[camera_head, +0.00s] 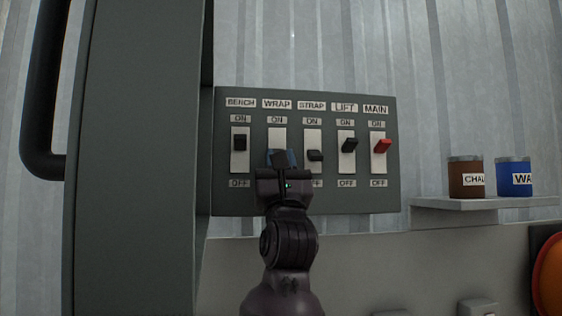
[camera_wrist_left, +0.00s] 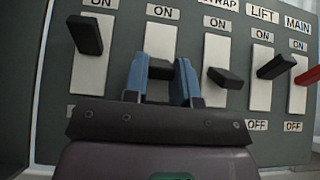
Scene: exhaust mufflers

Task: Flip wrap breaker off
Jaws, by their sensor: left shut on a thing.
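The WRAP breaker is the second from left on a grey panel (camera_head: 307,205). Its pale plate (camera_head: 277,137) has ON above, and its lower part is hidden behind my gripper in the head view. My left gripper (camera_head: 283,160) is at this breaker. In the left wrist view its two blue fingertips (camera_wrist_left: 162,78) are closed around the dark WRAP lever (camera_wrist_left: 160,68), one on each side. The lever's exact tilt is hard to tell, and its OFF label is hidden. My right gripper is not in view.
Neighbouring levers are BENCH (camera_head: 240,143), STRAP (camera_head: 315,156), LIFT (camera_head: 349,145) and red MAIN (camera_head: 382,146). STRAP sits close to my right fingertip. A grey cabinet edge (camera_head: 205,130) stands left of the panel. A shelf (camera_head: 480,202) with a brown tin (camera_head: 465,178) and a blue tin (camera_head: 514,177) is at right.

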